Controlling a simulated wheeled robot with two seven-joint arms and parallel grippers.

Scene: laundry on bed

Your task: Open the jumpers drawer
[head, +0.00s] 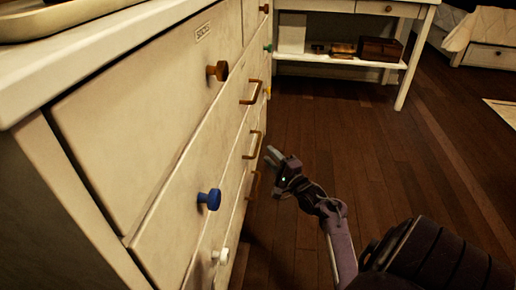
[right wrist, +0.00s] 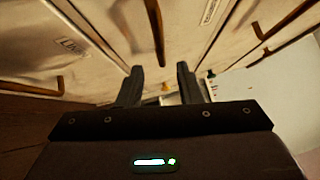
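The pale dresser (head: 130,130) fills the left of the head view. Its front has several drawers with knobs and bar handles. I cannot read a jumpers label in either view. Bar handles show at the upper (head: 251,92), middle (head: 253,145) and lower (head: 254,186) levels. My right gripper (head: 272,155) is beside the dresser front, close to the middle and lower handles. In the right wrist view its two fingers (right wrist: 158,84) are apart with nothing between them. A brown bar handle (right wrist: 156,30) lies beyond the gap between them. My left gripper is out of view.
Blue (head: 209,199), white (head: 220,256) and brown (head: 217,70) knobs stick out from nearer drawers. A label reading SOCKS (head: 202,31) is on a top drawer. A white table with a shelf (head: 340,60) stands beyond. The wooden floor (head: 400,150) to the right is clear.

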